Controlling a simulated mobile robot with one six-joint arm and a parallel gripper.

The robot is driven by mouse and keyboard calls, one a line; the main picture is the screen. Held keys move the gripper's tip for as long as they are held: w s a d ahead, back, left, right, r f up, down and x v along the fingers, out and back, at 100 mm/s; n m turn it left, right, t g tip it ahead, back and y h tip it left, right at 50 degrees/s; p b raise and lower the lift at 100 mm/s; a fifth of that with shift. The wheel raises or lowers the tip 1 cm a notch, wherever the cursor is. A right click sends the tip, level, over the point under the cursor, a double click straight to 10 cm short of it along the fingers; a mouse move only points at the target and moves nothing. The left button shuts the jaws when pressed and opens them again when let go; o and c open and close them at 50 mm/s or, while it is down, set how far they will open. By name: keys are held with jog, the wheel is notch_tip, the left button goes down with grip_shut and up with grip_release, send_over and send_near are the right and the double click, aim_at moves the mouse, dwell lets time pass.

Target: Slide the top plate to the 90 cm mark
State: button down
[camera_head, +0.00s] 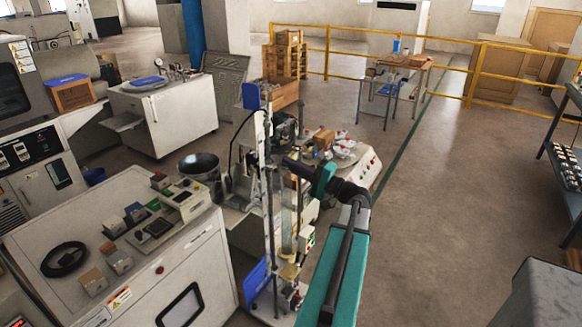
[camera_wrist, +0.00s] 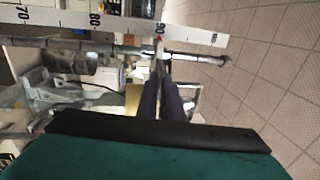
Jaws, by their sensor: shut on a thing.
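A tall upright test stand (camera_head: 268,200) with a white scale is in the middle of the head view. In the wrist view the scale (camera_wrist: 125,22) runs sideways, with 70, 80 and 90 readable. My gripper (camera_head: 287,163) reaches the upper part of the stand from the right. In the wrist view its dark fingers (camera_wrist: 160,72) are shut on a small part at the stand's rod, which I take to be the top plate; the fingers hide most of it. A small red pointer (camera_wrist: 158,38) shows just beside the 90 mark. A clear tube (camera_head: 288,220) hangs below my gripper.
A white machine cabinet (camera_head: 125,245) with small blocks and a dark bowl (camera_head: 199,166) stand left of the stand. A bench with a round device (camera_head: 345,150) is behind it. Open floor (camera_head: 440,190) lies to the right; a grey box (camera_head: 545,295) is at the lower right.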

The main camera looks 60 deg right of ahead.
jog(key=c, duration=1.9)
grip_release()
jog(key=shift+s, duration=0.15)
jog(key=s+f+b, duration=0.2)
jog(key=s+b, duration=0.1)
jog(key=s, duration=1)
jog(key=shift+s+f, duration=0.15)
